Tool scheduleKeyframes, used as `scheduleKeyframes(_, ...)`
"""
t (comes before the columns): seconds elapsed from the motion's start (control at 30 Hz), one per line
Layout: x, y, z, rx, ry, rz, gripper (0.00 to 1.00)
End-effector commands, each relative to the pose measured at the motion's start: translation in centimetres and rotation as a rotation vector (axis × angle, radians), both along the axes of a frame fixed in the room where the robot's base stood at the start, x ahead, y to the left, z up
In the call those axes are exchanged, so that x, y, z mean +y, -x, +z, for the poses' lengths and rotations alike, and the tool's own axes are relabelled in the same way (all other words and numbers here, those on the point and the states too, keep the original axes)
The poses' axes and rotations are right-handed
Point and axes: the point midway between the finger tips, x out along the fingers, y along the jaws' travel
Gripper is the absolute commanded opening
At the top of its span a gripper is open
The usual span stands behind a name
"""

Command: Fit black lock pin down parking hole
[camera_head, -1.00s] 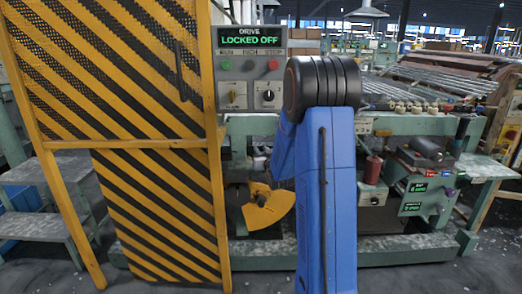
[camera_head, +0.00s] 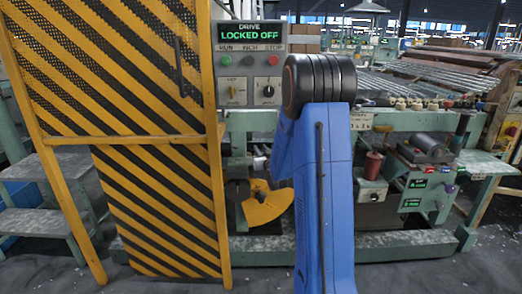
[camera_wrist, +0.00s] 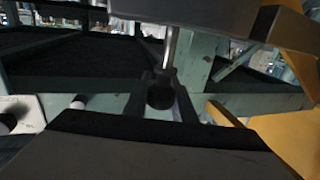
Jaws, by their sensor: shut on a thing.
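In the wrist view my gripper (camera_wrist: 160,100) has two dark fingers closed on a round black knob (camera_wrist: 160,93), which looks like the head of the black lock pin. A thin silvery rod (camera_wrist: 171,46) shows just above the knob; I cannot tell whether it is the pin's shaft. In the head view my blue arm hides the gripper and the pin. A yellow sector plate (camera_head: 266,207) sits low on the green machine, just left of my arm. I cannot make out the parking hole in either view.
A yellow-and-black striped gate (camera_head: 155,205) stands at the left. The control panel (camera_head: 249,65) reads "DRIVE LOCKED OFF". A dark red spool (camera_head: 373,165) and a bench unit (camera_head: 425,150) stand at the right. Yellow surfaces (camera_wrist: 285,135) lie close at the wrist view's right.

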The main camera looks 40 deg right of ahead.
Motion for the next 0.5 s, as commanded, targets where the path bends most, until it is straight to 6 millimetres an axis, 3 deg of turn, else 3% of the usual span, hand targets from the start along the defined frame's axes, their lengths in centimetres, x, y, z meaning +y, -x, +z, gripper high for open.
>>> scheduleKeyframes(0.5,0.00,0.00,-1.05,0.001,0.000,0.000,0.01)
